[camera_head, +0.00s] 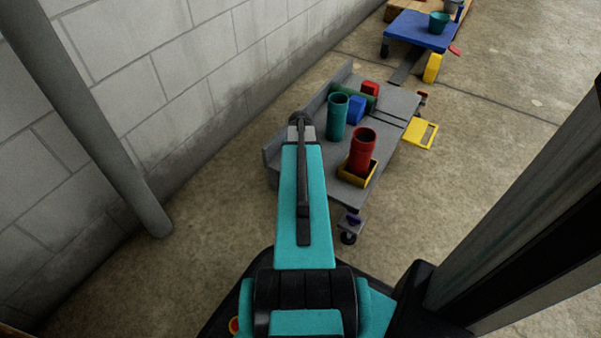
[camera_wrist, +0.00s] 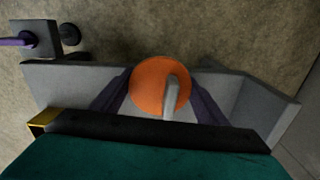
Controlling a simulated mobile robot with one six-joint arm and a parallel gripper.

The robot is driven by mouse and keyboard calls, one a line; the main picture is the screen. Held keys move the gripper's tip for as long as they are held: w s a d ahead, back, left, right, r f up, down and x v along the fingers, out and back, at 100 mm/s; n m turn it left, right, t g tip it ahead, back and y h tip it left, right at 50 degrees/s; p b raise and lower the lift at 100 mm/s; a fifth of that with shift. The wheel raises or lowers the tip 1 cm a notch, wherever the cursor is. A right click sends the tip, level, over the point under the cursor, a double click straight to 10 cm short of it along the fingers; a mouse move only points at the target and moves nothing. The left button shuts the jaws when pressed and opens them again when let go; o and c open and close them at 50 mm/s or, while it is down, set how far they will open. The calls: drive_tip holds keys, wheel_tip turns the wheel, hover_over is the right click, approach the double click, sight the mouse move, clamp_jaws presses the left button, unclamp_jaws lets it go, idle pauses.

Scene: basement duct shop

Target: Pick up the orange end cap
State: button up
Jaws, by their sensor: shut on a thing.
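The orange end cap (camera_wrist: 147,84) is round, with a grey bent handle across its face. It shows in the wrist view, in the upper middle. My gripper (camera_wrist: 159,97) has a dark finger on each side of the cap and is shut on it. The grey cart shows behind the cap and fingers; I cannot tell whether the cap touches it. In the head view my arm hides both the cap and the fingers.
The grey cart (camera_head: 392,101) stands by the block wall. It carries a teal cylinder (camera_head: 337,117), a red cylinder (camera_head: 362,147) in a yellow tray (camera_head: 357,179), a blue block (camera_head: 356,109) and a red block (camera_head: 370,88). A blue cart (camera_head: 414,31) stands farther back.

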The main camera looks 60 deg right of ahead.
drive_tip(key=shift+r+p, duration=1.1)
drive_tip(key=shift+r, duration=0.55)
drive_tip(key=shift+s+a+r, duration=0.1)
drive_tip(key=shift+a+r, duration=0.15)
drive_tip(key=shift+r, duration=0.05)
drive_tip(key=s+a+p, duration=0.3)
drive_tip(key=a+p, duration=0.4)
drive_tip(key=p, duration=0.1)
drive_tip(key=s+a+r+p, duration=0.1)
drive_tip(key=s+a+p, duration=0.2)
drive_tip(key=a+p, duration=0.4)
drive_tip(key=shift+a+p, duration=0.15)
drive_tip(key=shift+p, duration=1.1)
